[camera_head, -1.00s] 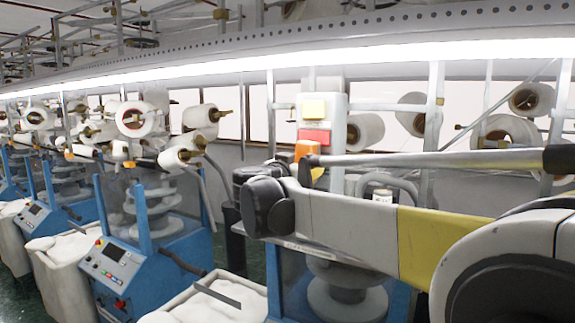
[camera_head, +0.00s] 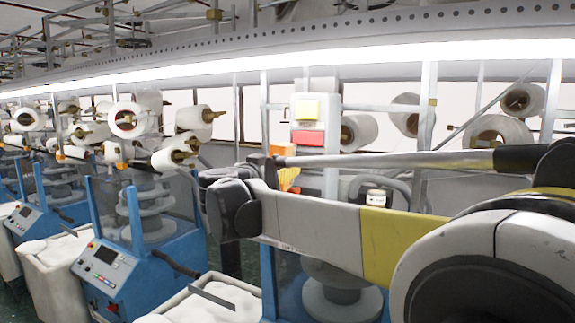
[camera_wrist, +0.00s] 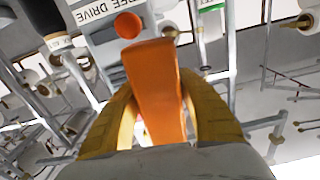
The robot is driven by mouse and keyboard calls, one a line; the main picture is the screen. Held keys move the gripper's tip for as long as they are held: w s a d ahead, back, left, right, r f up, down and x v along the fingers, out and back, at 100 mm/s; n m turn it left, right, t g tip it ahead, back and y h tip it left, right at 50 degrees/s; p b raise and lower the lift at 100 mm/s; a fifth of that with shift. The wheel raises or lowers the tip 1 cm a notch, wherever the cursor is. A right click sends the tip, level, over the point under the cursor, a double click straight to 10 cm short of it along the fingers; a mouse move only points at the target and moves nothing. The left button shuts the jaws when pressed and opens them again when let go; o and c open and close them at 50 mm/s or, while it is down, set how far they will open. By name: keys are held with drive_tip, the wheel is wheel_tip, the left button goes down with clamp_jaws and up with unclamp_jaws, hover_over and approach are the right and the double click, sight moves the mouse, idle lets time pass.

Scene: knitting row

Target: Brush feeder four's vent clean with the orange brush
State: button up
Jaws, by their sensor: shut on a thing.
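My gripper (camera_wrist: 158,95) has yellow fingers and is shut on the orange brush (camera_wrist: 154,68), which points away from the wrist. I cannot tell whether the brush touches the box. In the head view, an orange patch (camera_head: 288,179) shows behind my arm; my wrist hides most of the gripper. I cannot make out feeder four's number or its vent.
A pale box with yellow and red plates (camera_head: 308,137) stands behind my arm. Blue knitting machines (camera_head: 130,265) line the left, with white yarn cones (camera_head: 132,120) above. A white-filled bin (camera_head: 215,300) stands at the front. Posts and rails crowd the space around the gripper.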

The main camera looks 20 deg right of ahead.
drive_tip(key=v, duration=0.6)
